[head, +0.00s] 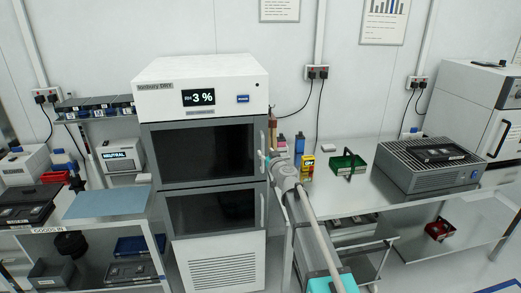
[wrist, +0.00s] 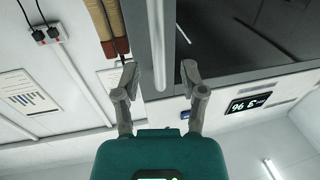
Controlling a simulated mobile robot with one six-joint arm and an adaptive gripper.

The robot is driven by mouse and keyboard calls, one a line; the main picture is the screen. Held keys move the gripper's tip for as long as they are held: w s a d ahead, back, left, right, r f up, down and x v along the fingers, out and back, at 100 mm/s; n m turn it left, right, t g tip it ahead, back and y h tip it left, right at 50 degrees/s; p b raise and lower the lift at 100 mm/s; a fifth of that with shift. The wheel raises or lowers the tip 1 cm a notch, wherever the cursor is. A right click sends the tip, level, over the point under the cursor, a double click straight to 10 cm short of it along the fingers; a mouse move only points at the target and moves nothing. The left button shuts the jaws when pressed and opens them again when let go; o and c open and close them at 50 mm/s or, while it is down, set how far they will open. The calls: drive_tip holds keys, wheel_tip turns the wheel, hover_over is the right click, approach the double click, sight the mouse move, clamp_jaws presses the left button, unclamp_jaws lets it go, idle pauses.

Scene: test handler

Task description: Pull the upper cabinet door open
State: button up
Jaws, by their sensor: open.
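The dry cabinet (head: 200,97) stands left of centre, white on top with a lit percent display. Its upper door (head: 205,152) has a dark window in a grey frame and looks shut. My gripper (head: 267,158) is at the right edge of this door in the head view, partly hidden by my arm. In the wrist view, my gripper (wrist: 160,70) is open, with one finger on each side of the pale upright door handle (wrist: 157,40). The fingers look apart from the handle. The lower door (head: 212,211) is below and also looks shut.
A steel bench (head: 340,205) stands right of the cabinet, close to my arm. It holds a green bin (head: 347,166), a yellow meter (head: 307,168) and a grey vented unit (head: 430,168). A blue-matted bench (head: 105,203) stands to the left.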

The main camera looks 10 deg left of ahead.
sight(263, 149)
drive_tip(key=shift+x, duration=1.85)
drive_tip(key=shift+c, duration=0.3)
clamp_jaws()
